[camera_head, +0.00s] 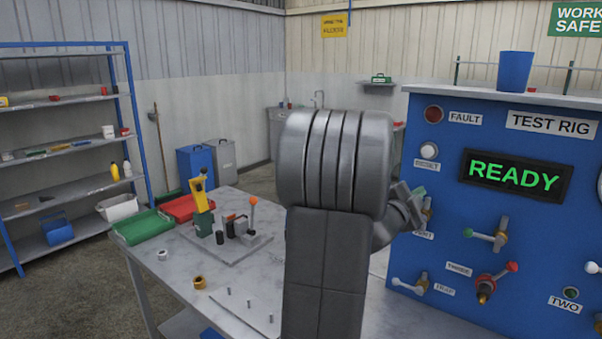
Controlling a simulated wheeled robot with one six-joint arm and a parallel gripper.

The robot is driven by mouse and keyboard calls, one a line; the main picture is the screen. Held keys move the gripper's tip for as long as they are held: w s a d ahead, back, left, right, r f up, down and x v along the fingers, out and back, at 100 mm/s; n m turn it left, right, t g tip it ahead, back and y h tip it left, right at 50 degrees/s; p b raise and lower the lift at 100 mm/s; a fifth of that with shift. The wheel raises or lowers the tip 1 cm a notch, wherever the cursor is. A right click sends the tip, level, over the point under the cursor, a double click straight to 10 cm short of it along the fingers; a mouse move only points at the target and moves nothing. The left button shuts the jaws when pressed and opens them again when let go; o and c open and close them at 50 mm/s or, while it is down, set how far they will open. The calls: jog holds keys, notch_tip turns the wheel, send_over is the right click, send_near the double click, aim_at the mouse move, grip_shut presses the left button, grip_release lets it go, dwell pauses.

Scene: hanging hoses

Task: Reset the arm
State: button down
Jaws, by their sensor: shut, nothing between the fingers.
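My grey arm rises through the middle of the view, its thick ribbed joint uppermost. My gripper (411,203) shows only in part at the right of that joint, in front of the blue test rig (455,235). It is shut and empty. A pale green piece sits at its tip, and I cannot tell whether it touches the gripper or lies behind it. The rest of the gripper and wrist is hidden behind my arm. The rig's display (515,175) reads READY.
The rig's front has several valves, such as a red-handled one (490,284). The grey workbench (215,290) left of my arm holds a green tray (143,227), a red tray (185,207) and a fixture (240,225). Blue shelving (125,90) stands far left, with open floor before it.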

jog(key=shift+s+d+m+g, duration=0.3)
jog(key=shift+d+m, duration=0.15)
jog(key=shift+m, duration=0.45)
